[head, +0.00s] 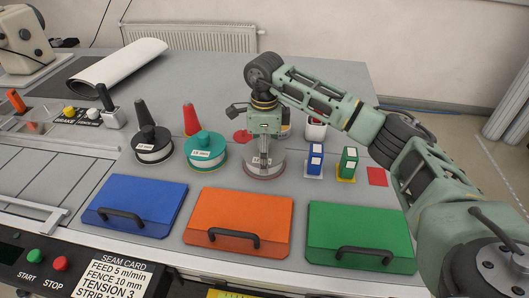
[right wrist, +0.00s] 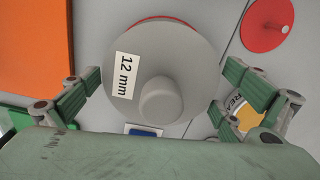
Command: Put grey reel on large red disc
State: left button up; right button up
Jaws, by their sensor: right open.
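The grey reel (head: 264,170) stands below my right gripper in the head view, partly hidden by it. In the right wrist view the reel (right wrist: 185,62) shows its round top, a grey knob and a "12 mm" label. A rim of a large red disc (right wrist: 150,20) shows from under the reel's edge; most of it is hidden. My right gripper (head: 265,150) is open, pointing down over the reel, with its fingers on either side and apart from it. Another red disc (right wrist: 268,25) lies beside it, also visible in the head view (head: 242,136). My left gripper is not in view.
A black reel (head: 153,146) and a teal reel (head: 205,150) stand to the left. Blue (head: 137,203), orange (head: 238,220) and green (head: 360,236) handled lids lie in front. Blue (head: 314,160) and green (head: 347,163) blocks stand to the right, near a red square (head: 377,177).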

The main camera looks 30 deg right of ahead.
notch_tip(320, 180, up, 11)
jog(key=shift+f+b, duration=0.1)
jog(key=shift+b, duration=1.1)
jog(key=shift+r, duration=0.55)
